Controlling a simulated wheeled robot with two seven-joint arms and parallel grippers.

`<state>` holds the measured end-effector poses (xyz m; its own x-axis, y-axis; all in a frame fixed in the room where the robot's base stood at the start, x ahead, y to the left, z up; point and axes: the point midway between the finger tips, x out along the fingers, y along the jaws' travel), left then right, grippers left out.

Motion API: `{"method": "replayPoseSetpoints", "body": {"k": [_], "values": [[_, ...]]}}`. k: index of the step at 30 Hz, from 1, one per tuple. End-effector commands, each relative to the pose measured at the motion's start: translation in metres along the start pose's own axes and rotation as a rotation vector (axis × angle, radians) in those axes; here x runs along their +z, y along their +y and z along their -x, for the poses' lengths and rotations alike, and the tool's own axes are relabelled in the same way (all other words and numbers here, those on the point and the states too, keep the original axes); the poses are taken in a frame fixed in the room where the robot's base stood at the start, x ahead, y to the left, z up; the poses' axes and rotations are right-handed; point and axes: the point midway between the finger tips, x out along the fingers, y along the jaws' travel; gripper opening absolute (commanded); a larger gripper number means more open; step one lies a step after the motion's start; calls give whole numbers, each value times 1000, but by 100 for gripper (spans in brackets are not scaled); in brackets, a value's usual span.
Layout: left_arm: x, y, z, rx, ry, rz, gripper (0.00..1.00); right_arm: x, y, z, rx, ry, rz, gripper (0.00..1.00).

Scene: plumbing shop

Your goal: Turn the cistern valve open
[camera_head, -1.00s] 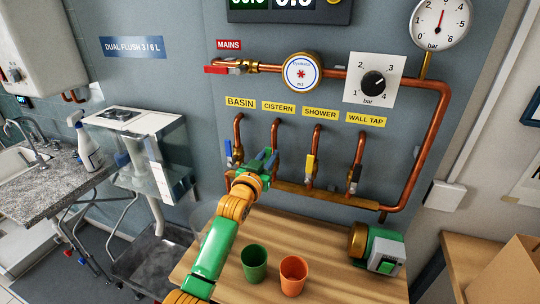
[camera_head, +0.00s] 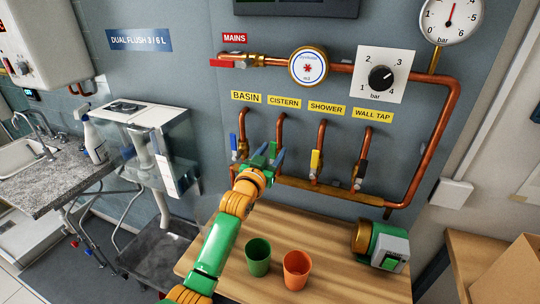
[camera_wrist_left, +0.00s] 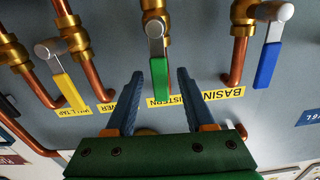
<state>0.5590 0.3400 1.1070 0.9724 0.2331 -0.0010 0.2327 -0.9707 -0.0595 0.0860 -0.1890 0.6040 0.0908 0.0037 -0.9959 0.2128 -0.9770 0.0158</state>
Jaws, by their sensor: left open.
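The cistern valve, with a green lever handle (camera_wrist_left: 158,80) on a brass body, is in the middle of the left wrist view, which shows the wall upside down. It sits on the copper pipe below the yellow cistern label (camera_head: 284,102). My left gripper (camera_head: 274,155) is open, with its blue fingers at this valve in the head view. In the left wrist view the fingertips (camera_wrist_left: 159,75) lie on either side of the green handle with gaps. Contact is not visible, and depth is hard to tell. The hand hides much of the valve in the head view. My right gripper is out of view.
The basin valve's blue handle (camera_wrist_left: 268,65) and the shower valve's yellow handle (camera_head: 315,161) flank the cistern valve closely. The wall tap valve (camera_head: 359,178) is further right. A green cup (camera_head: 258,257), an orange cup (camera_head: 297,270) and a pump (camera_head: 381,246) stand on the wooden bench (camera_head: 335,280).

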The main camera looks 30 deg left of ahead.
Motion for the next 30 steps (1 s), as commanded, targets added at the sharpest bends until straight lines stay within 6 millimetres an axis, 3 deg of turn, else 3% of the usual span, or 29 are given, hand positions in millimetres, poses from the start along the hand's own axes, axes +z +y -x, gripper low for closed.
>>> {"method": "replayPoseSetpoints", "body": {"k": [9, 12, 30], "values": [[3, 0, 52, 0, 0, 0, 54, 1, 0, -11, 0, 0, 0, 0], [2, 0, 61, 0, 0, 0, 54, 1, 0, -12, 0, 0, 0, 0], [0, 0, 63, 0, 0, 0, 54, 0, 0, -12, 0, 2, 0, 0]]}}
